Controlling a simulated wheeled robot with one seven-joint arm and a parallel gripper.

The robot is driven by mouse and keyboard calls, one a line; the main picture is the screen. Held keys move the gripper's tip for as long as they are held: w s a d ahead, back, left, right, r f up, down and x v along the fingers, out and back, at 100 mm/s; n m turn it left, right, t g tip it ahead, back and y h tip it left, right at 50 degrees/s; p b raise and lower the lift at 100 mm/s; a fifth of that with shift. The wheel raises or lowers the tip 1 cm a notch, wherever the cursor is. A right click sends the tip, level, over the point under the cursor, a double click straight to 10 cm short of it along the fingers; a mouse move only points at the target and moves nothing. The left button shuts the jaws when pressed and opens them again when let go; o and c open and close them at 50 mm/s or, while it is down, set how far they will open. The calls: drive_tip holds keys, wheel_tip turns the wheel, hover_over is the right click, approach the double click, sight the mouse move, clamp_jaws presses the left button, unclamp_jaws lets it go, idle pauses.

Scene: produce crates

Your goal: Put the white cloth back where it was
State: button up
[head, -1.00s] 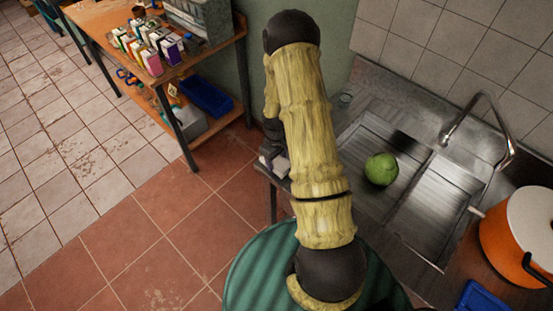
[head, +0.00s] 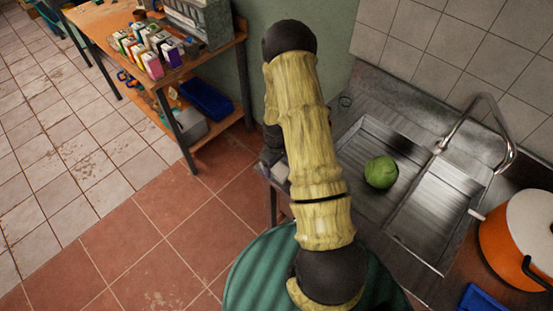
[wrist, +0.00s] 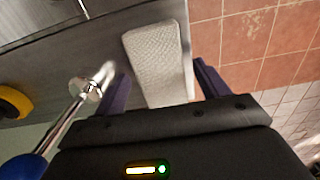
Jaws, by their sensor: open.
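A white, textured, folded cloth (wrist: 157,62) lies on the edge of the grey metal counter (wrist: 60,30) in the wrist view. My gripper (wrist: 163,88) is open, with one dark finger on each side of the cloth's near part. I cannot tell whether the fingers touch it. In the head view my arm hides most of my gripper, and a small pale patch beside the arm may be the cloth.
A green cabbage (head: 381,172) sits in the steel sink (head: 360,140), near the tap (head: 490,125). An orange pot (head: 508,250) stands at right. A wooden shelf table (head: 100,30) with cartons is at upper left. Tiled floor (head: 150,240) lies open at left.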

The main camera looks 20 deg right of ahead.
sight(276, 166)
drive_tip(key=shift+r, duration=0.2)
wheel_tip(276, 166, up, 12)
drive_tip(key=b, duration=0.4)
drive_tip(key=shift+w+f, duration=0.1)
idle(0.4)
drive_tip(key=s+a+r+m+t, duration=0.2)
drive_tip(key=s+a+r+m, duration=0.2)
drive_tip(key=s+a+r, duration=0.5)
drive_tip(key=s+r, duration=0.3)
drive_tip(key=s, duration=0.1)
drive_tip(key=shift+s+a+r+t, duration=0.15)
drive_tip(key=shift+s+a+t, duration=0.05)
drive_tip(key=shift+a+t, duration=0.2)
